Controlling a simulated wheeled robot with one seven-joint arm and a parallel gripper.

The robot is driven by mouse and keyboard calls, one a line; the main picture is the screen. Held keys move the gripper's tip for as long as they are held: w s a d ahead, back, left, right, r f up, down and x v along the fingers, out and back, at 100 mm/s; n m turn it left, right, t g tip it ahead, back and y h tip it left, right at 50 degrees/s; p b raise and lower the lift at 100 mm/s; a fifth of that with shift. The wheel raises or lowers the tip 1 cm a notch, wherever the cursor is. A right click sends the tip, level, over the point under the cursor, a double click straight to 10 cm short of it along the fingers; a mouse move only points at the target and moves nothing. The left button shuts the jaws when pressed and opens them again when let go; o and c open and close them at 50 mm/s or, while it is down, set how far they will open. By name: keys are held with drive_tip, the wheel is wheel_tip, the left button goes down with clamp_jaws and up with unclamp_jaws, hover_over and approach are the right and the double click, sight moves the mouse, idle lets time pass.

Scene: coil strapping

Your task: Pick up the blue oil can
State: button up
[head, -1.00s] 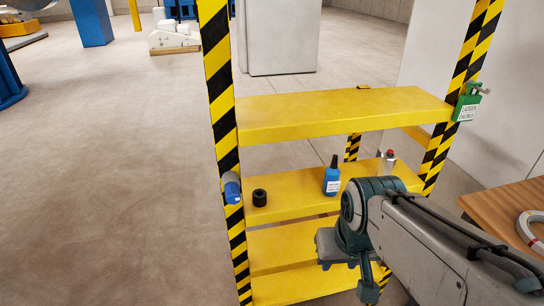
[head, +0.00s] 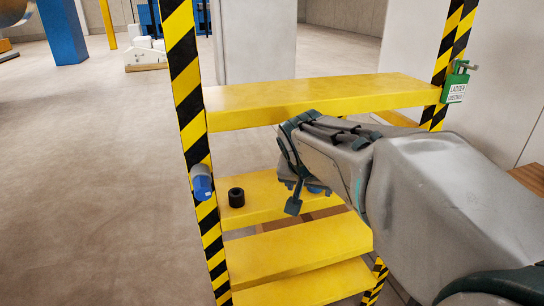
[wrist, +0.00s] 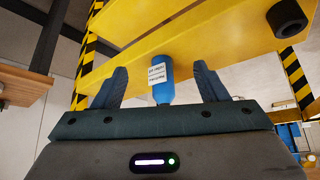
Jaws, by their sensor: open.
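The blue oil can (wrist: 161,88) with a white label stands on a yellow shelf; the wrist view is upside down, so its base points up there. My gripper (wrist: 159,72) is open, with one finger on each side of the can and a gap on both sides. The can's top is hidden behind the gripper body in the wrist view. In the head view my arm hides nearly all of the can; only a bit of blue (head: 315,189) shows under the wrist.
A black roll (head: 236,197) stands on the same shelf, left of the can. Another yellow shelf (head: 320,98) lies above. Striped posts bound the rack, with a blue cylinder (head: 202,186) at the left post and a green tag (head: 456,88) at the right.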

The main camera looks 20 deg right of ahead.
drive_tip(key=w+d+p, duration=0.1)
drive_tip(key=w+d, duration=0.4)
drive_tip(key=w, duration=0.3)
hover_over(314, 191)
drive_tip(key=f, duration=0.3)
drive_tip(key=w+f, duration=0.1)
drive_tip(key=shift+d+f, duration=0.15)
drive_tip(key=shift+d, duration=0.1)
drive_tip(key=c, duration=1.2)
